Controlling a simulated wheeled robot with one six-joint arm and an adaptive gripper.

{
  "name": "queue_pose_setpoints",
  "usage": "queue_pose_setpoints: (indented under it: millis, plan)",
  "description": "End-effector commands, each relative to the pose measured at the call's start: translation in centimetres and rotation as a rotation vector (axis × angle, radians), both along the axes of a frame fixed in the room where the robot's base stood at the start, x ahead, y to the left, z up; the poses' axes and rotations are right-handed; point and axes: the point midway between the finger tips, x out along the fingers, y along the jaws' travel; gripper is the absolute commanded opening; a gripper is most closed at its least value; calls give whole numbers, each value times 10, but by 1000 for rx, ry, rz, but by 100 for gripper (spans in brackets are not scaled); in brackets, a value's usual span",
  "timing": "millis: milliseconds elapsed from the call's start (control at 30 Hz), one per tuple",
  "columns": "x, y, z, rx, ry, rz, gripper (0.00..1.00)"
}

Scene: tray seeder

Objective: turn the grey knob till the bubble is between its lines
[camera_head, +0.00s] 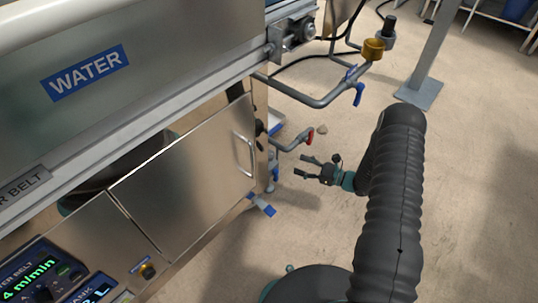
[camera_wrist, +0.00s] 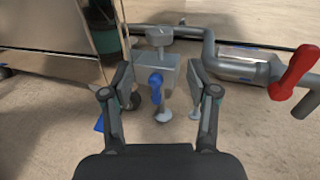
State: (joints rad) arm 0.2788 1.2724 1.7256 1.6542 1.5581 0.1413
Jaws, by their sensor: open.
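My gripper (camera_head: 305,167) is open and empty at the side of the steel machine, low over the floor. In the wrist view its two fingers (camera_wrist: 159,76) stand apart, to the left and right of a grey block with a blue lever (camera_wrist: 156,88). A grey knob-like cap (camera_wrist: 159,35) sits on a short stem above that block, beyond the fingertips. I see no contact with it. I cannot make out a bubble or its lines in either view.
A pipe with a red handle (camera_wrist: 294,72) is right of the gripper; the red handle also shows in the head view (camera_head: 309,135). Another pipe with a blue handle (camera_head: 359,93) juts out above. A grey post (camera_head: 430,55) stands behind. The floor (camera_head: 260,255) is mostly clear.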

Motion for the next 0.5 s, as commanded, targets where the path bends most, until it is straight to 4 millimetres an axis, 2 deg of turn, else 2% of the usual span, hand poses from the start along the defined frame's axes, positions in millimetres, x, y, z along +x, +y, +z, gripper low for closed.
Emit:
queue_pose_setpoints:
  millis: [167, 500]
  plan:
    - [6, 16, -1, 3, 1, 0, 59]
    - [27, 74, -1, 2, 2, 2, 59]
